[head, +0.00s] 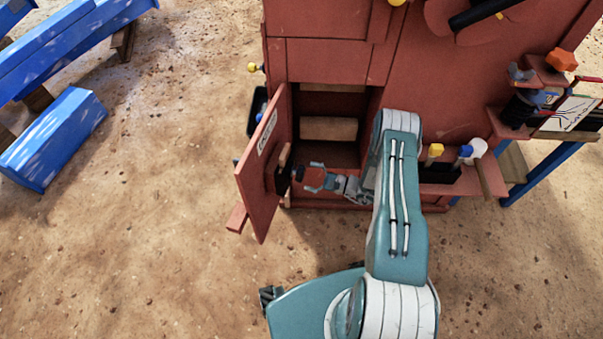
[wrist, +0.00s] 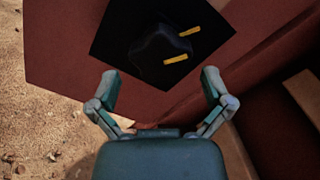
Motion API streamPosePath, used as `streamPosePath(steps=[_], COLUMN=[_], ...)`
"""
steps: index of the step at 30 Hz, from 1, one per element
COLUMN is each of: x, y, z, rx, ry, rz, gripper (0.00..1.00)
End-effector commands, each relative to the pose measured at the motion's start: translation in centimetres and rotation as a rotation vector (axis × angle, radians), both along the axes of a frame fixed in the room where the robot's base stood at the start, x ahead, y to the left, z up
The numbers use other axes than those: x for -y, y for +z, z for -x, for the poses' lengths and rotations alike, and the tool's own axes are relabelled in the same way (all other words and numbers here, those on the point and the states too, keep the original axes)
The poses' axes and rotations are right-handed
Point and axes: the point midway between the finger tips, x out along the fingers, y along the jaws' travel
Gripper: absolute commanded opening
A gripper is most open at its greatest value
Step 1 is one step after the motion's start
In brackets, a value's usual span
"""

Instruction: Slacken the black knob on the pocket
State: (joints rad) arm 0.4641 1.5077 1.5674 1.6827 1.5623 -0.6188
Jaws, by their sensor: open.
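The black knob (wrist: 160,52) stands on a square black plate (wrist: 108,35) in the wrist view, with two yellow marks at its right side. The plate is on the inner face of a reddish-brown door (head: 256,178), which stands swung open in the head view. The knob shows there only as a small dark shape (head: 284,178). My gripper (wrist: 160,82) is open, its two fingers spread to either side below the knob, with nothing between them. In the head view my gripper (head: 314,178) faces the door from the right, a short gap from the knob.
The red crusher housing (head: 330,60) rises behind, with an open compartment (head: 328,128) right of the door. Yellow and blue knobs (head: 435,150) stick out at its right. A blue beam (head: 55,140) lies on the left. Sandy ground left of the door is free.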

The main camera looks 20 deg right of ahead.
Motion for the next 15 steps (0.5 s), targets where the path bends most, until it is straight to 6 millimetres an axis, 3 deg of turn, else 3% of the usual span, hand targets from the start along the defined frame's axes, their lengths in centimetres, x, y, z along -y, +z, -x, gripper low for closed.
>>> streamPosePath(steps=[6,15], x=[4.2,7.2], y=[-0.1,-0.1], z=[2.5,4.6], rx=[0.0,0.0], ry=[-0.006,-0.001], rz=[0.0,0.0], gripper=[1.0,1.0])
